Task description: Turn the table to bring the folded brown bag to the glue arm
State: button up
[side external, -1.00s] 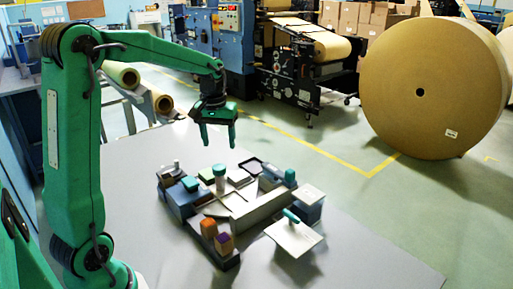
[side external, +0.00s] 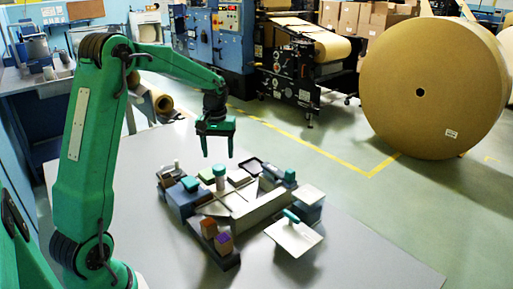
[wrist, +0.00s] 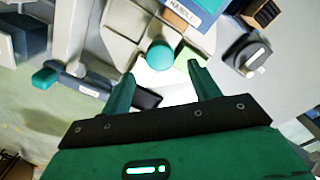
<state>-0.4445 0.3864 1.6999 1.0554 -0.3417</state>
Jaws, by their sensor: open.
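My gripper (side external: 217,156) is open and empty, with its fingers pointing down above the fixture; it also shows in the wrist view (wrist: 160,71). Below it stands a pale post with a teal cap (side external: 219,171), apart from the fingers in the side view. In the wrist view the round teal cap (wrist: 161,55) appears between and just beyond the fingertips. A blue block with a label reading "HANDLE" (wrist: 182,12) lies beyond the cap. I cannot clearly pick out the folded brown bag, the turning table or the glue arm among the fixture's parts.
An orange-brown block (side external: 209,228) and a purple-topped block (side external: 224,242) stand in a dark tray at the front. A white plate (side external: 294,237) with a teal handle lies at right. The grey worktop (side external: 350,255) is clear at front right.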

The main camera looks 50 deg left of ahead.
aim_at(219, 166)
jog(key=shift+f, duration=2.55)
grip_shut()
